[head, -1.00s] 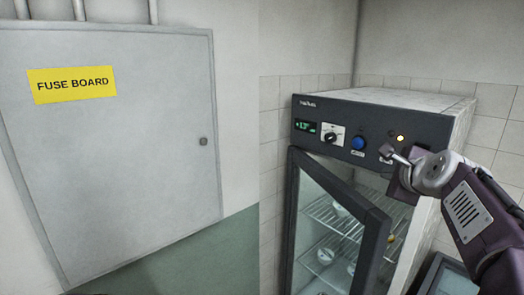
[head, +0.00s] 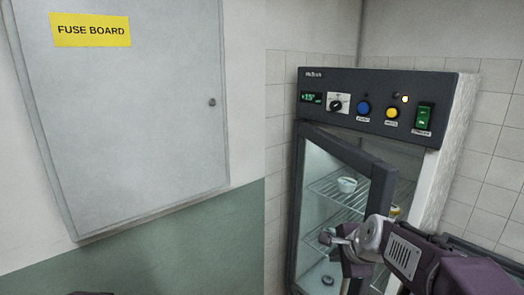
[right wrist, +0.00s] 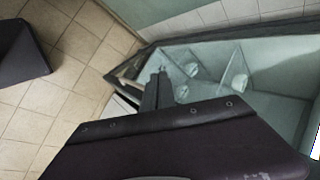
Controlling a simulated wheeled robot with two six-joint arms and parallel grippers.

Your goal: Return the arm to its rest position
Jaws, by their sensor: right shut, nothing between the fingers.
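My right gripper (head: 328,236) is shut and empty. In the head view it is in front of the lower part of the cabinet's glass door (head: 345,150), which stands ajar. I cannot tell whether it touches the door. In the right wrist view the gripper's dark fingers (right wrist: 161,82) point toward the cabinet's inside, where several pale round items show. My right forearm comes in from the lower right. My left gripper is not in view.
The cabinet's dark control panel (head: 375,98) has a display, a knob, blue and yellow buttons and a green switch. A grey fuse board (head: 130,120) is on the left wall.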

